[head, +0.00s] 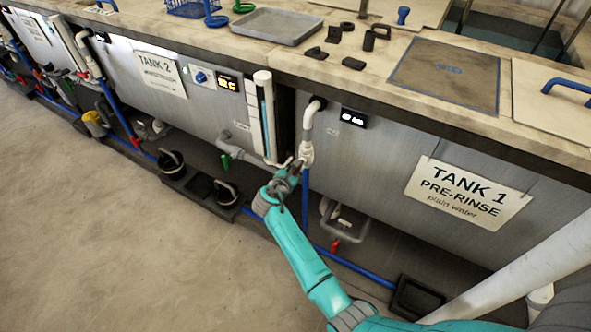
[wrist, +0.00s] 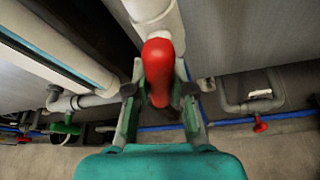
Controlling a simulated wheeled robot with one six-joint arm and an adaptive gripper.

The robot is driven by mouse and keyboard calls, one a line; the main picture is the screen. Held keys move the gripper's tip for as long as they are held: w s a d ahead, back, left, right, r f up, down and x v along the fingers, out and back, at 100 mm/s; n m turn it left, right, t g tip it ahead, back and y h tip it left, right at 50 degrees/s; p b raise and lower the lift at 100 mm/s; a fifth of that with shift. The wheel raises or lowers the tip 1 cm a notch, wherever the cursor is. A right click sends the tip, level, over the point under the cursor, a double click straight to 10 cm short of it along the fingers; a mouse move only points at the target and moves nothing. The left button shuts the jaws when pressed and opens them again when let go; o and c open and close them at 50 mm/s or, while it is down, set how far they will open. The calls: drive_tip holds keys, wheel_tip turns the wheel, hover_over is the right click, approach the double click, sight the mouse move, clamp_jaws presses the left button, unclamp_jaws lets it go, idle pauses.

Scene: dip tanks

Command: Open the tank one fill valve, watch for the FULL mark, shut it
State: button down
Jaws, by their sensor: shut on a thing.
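The tank one fill valve is a white fitting (head: 306,152) on a pipe at the left end of the tank marked TANK 1 PRE-RINSE (head: 380,165). In the wrist view its white body (wrist: 152,12) is at the top, with a red handle (wrist: 158,68) pointing toward me. My gripper (wrist: 158,92) is shut on this handle, one finger on each side. In the head view my gripper (head: 291,170) is at the valve and hides the handle. A white upright gauge tube (head: 264,110) stands left of the valve; its FULL mark is not readable.
A small dark display (head: 353,117) is on tank one's front. A green-handled valve (wrist: 66,126) is low left and another red-handled valve (wrist: 261,124) low right. Blue pipe (head: 355,266) runs along the floor. Open floor (head: 110,230) lies left of my arm.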

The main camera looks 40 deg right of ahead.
drive_tip(key=shift+n+g, duration=0.8)
drive_tip(key=shift+n, duration=0.3)
drive_tip(key=c, duration=1)
unclamp_jaws()
drive_tip(key=shift+a, duration=0.1)
drive_tip(key=v, duration=1.2)
drive_tip(key=shift+f+h, duration=0.25)
drive_tip(key=shift+h, duration=0.05)
